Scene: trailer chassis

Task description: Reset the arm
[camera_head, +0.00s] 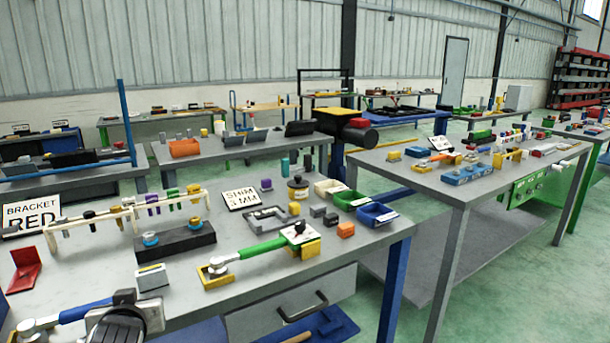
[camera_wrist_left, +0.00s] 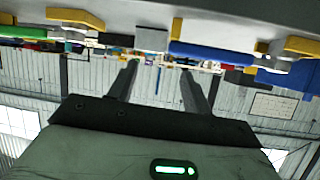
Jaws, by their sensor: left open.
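My left gripper (camera_wrist_left: 158,68) shows in the left wrist view with its two dark fingers spread apart. Nothing is between them. The tabletop and its tools appear upside down along the top of that view, beyond the fingers. In the head view a dark rounded part at the bottom left edge seems to belong to my left arm; its fingers cannot be made out there. It covers part of a blue-handled tool (camera_head: 75,313), whose handle also shows in the left wrist view (camera_wrist_left: 210,51). My right gripper is in neither view.
The near grey workbench (camera_head: 185,300) carries a green-handled tool (camera_head: 250,249), a rack of colored tools (camera_head: 130,212), a black block (camera_head: 175,243), a red bracket (camera_head: 27,268) and small bins (camera_head: 377,214). Another bench (camera_head: 465,190) stands right, across a floor gap.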

